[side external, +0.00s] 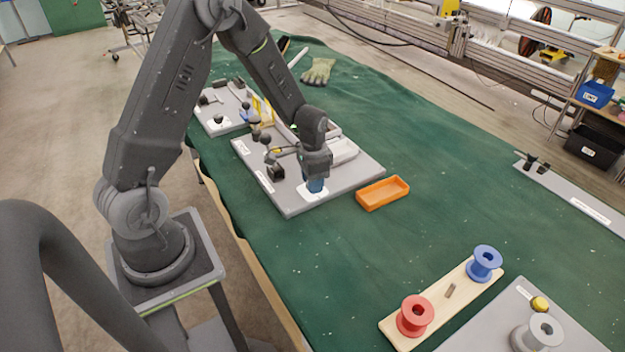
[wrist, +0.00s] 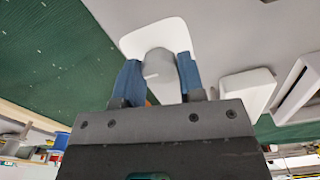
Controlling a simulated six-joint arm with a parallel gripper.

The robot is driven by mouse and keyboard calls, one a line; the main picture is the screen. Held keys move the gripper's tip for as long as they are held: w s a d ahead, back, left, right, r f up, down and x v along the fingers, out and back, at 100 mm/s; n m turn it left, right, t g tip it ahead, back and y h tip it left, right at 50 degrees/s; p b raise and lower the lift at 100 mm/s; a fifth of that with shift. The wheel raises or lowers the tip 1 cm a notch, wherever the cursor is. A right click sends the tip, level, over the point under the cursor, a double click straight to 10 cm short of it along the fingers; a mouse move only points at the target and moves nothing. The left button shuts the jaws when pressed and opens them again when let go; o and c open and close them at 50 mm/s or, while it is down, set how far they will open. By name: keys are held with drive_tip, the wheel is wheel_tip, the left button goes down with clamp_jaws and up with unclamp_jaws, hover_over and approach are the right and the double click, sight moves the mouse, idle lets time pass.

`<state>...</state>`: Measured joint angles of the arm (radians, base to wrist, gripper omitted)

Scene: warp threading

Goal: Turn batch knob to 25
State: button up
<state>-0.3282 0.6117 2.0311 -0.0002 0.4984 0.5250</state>
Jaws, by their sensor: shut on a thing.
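The numbers on the dial cannot be read. My gripper (wrist: 158,82) has its blue fingers on both sides of the knob, shut on it. In the side view my gripper (side external: 315,185) points down at the near corner of a grey panel (side external: 290,206), over the white dial plate (side external: 312,194). There the knob is hidden by the fingers.
An orange tray (side external: 382,194) lies right of the panel. Levers and a white block (side external: 343,151) stand on the panel behind my gripper. Nearer the front are a wooden board with a red spool (side external: 415,316) and a blue spool (side external: 484,264). Green cloth between is clear.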

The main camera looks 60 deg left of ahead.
drive_tip(key=shift+n, duration=0.4)
drive_tip(key=shift+c, duration=0.2)
drive_tip(key=n, duration=0.3)
drive_tip(key=shift+n, duration=0.4)
drive_tip(key=n, duration=0.4)
drive_tip(key=shift+n, duration=0.3)
drive_tip(key=n, duration=0.8)
drive_tip(key=shift+n, duration=0.3)
drive_tip(key=o, duration=0.9)
drive_tip(key=shift+r, duration=0.15)
wheel_tip(320, 180, up, 14)
drive_tip(key=shift+f, duration=0.2)
